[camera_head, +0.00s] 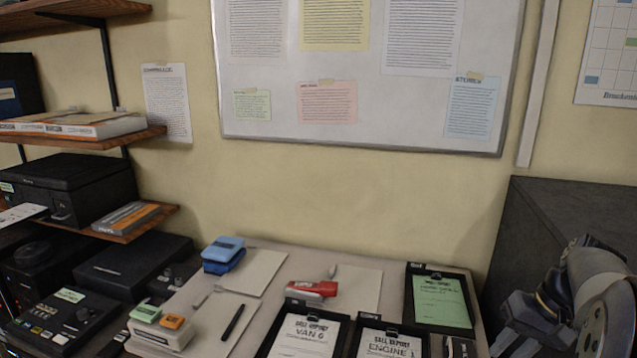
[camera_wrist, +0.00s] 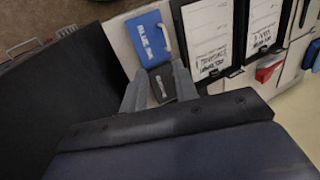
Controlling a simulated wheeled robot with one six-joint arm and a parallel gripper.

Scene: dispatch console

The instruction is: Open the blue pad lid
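In the wrist view a flat blue pad lid (camera_wrist: 150,38) marked with white "BLUE INK" lettering lies on the pale desk, above my fingers in the picture. It looks closed. My gripper (camera_wrist: 158,80) is open, its two grey fingers apart with no object held. Its fingertips point toward the pad's near edge; I cannot tell the height between them. A small dark item with a silver part (camera_wrist: 163,88) shows between the fingers. I cannot make out this pad in the head view, where my arm is at the lower right and the fingertips are not clear.
Clipboards with forms (camera_wrist: 208,36) lie right of the pad in the wrist view. The head view shows a green-sheet clipboard (camera_head: 441,301), a red stapler-like item (camera_head: 312,290), a blue two-part desk item (camera_head: 223,253) and a black pen (camera_head: 233,322). A dark cabinet (camera_head: 570,215) stands right.

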